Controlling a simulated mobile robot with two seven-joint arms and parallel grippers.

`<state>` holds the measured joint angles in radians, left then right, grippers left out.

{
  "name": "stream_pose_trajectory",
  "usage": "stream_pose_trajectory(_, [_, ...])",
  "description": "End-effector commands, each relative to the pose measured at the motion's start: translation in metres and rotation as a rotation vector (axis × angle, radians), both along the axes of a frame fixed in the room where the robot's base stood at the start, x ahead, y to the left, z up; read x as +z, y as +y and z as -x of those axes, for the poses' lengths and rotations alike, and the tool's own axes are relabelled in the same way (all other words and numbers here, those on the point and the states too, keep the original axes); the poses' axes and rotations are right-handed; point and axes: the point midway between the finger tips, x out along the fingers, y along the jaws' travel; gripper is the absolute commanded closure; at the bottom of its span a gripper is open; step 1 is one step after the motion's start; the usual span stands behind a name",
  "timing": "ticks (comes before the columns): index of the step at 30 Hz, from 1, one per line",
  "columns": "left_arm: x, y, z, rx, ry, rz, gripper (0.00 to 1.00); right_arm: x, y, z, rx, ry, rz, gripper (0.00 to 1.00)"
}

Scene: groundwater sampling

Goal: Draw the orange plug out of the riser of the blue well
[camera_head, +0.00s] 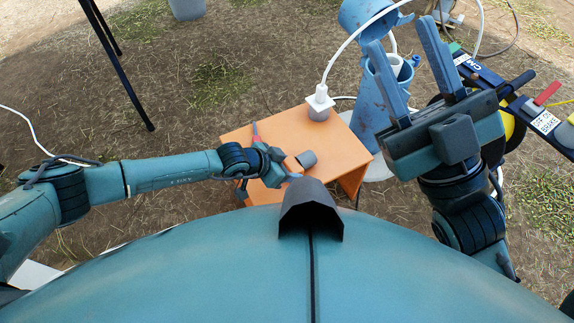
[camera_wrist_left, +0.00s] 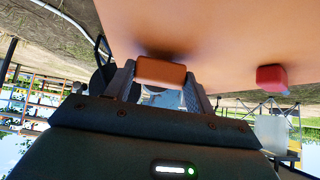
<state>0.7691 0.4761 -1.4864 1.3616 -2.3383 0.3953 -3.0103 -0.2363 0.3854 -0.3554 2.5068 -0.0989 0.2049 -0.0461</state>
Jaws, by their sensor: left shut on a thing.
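The blue well (camera_head: 370,112) stands right of the orange table, its cap (camera_head: 362,14) swung up at the back. A pale riser (camera_head: 396,66) shows inside its top, partly behind my right gripper; I see no orange plug in it. My right gripper (camera_head: 412,68) is open and large in front of the well, its fingers apart and nothing visible between them. My left gripper (camera_head: 284,176) is low at the table's near left part. In the left wrist view it is shut on an orange block (camera_wrist_left: 161,72), close to the table surface. I cannot tell whether this block is the plug.
A red block (camera_wrist_left: 271,78) shows in the wrist view. A blue frame with a red lever (camera_head: 547,93) stands at right.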

Motion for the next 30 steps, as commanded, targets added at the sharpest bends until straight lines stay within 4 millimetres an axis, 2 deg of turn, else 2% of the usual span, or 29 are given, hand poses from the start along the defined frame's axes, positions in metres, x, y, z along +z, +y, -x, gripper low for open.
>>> stream_pose_trajectory(4, [-0.001,0.0,0.0,0.0,0.0,0.0,0.64,0.0,0.0,0.0,0.0,0.0,0.0,0.64])
stream_pose_trajectory(5, [-0.002,0.0,0.0,0.0,0.0,0.0,0.45,0.0,0.0,0.0,0.0,0.0,0.0,0.64])
stream_pose_trajectory(14, [-0.001,0.0,0.0,0.0,0.0,0.0,0.21,0.0,0.0,0.0,0.0,0.001,0.0,0.64])
stream_pose_trajectory(21, [-0.001,0.001,0.0,0.0,0.0,0.0,0.21,0.0,0.0,0.0,0.0,0.001,0.0,0.64])
stream_pose_trajectory(25, [0.009,0.006,0.004,-0.001,-0.001,0.0,0.21,0.005,0.0,-0.002,0.001,0.021,-0.002,0.64])
stream_pose_trajectory(27, [0.018,0.013,0.008,-0.001,-0.001,-0.002,0.21,-0.01,0.002,-0.005,0.0,0.124,-0.012,0.64])
stream_pose_trajectory(30, [0.034,0.025,0.017,0.0,-0.001,-0.002,0.21,-0.022,0.003,-0.008,-0.002,0.236,-0.025,0.64])
